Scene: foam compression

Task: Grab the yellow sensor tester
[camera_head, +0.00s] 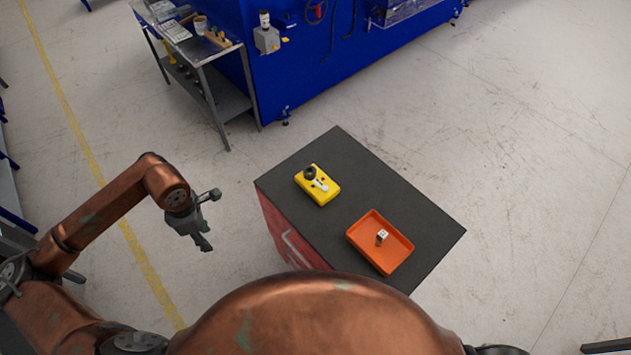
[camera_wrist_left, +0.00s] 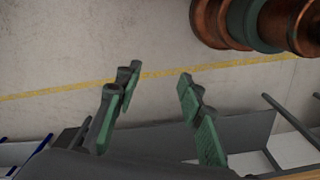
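The yellow sensor tester (camera_head: 325,193) lies on the left part of the dark table top, with a black round part and a white piece on its upper face. My left gripper (camera_head: 212,219) is in the air to the left of the table, apart from the tester, with its fingers spread and nothing between them. The left wrist view shows the same gripper (camera_wrist_left: 158,85) with its two green-padded fingers wide apart and empty. The tester is not in the left wrist view. My right gripper is not in view.
An orange tray (camera_head: 363,243) with a small metallic block (camera_head: 382,237) in it sits on the dark table top (camera_head: 428,236), right of the tester. A metal side table (camera_head: 205,57) and a large blue machine (camera_head: 335,50) stand behind. Open floor lies to the right.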

